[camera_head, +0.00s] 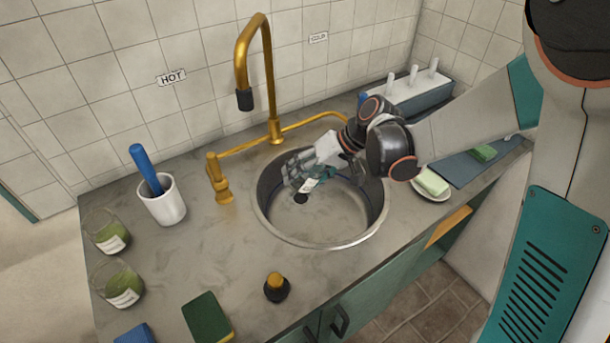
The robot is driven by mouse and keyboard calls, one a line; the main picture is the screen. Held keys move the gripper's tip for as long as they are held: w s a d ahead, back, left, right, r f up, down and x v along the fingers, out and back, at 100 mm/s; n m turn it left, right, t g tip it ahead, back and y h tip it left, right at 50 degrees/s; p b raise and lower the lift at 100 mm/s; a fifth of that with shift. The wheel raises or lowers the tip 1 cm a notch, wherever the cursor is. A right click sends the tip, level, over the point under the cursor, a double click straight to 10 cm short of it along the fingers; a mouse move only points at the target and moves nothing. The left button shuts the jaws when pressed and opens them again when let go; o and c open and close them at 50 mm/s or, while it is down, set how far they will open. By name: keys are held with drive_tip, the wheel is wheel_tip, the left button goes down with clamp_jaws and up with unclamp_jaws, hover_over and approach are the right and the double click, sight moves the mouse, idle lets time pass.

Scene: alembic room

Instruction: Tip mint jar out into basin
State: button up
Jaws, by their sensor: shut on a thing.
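The basin (376,208) is a round metal sink set into the counter, with a dark drain in its floor. My gripper (298,172) reaches in from the right and is over the basin's back left part, inside its rim as seen here. It is shut on a small jar (310,185) with a white label, which I take to be the mint jar. The fingers hide much of it. It looks tilted, but its mouth and contents are too small to tell.
Two glass jars of green stuff (106,231) (117,284) stand at the left. A white cup (164,203) with a blue-handled tool stands near the brass tap (272,90). A dark bottle (276,288) and a sponge (207,318) are in front. A soap dish (433,186) sits right.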

drive_tip(key=shift+a+y+b, duration=0.25)
drive_tip(key=shift+y+b, duration=0.75)
drive_tip(key=shift+b, duration=0.25)
drive_tip(key=shift+s+a+r+m+g+y, duration=0.15)
drive_tip(key=shift+a+r+m+g+y, duration=0.15)
drive_tip(key=shift+r+y, duration=0.25)
drive_tip(key=shift+f, duration=0.1)
drive_tip(key=shift+a+y, duration=0.1)
drive_tip(key=shift+y, duration=1.15)
drive_tip(key=shift+s+a+m+g+y, duration=0.15)
drive_tip(key=shift+m+g+y, duration=0.15)
drive_tip(key=shift+y, duration=0.2)
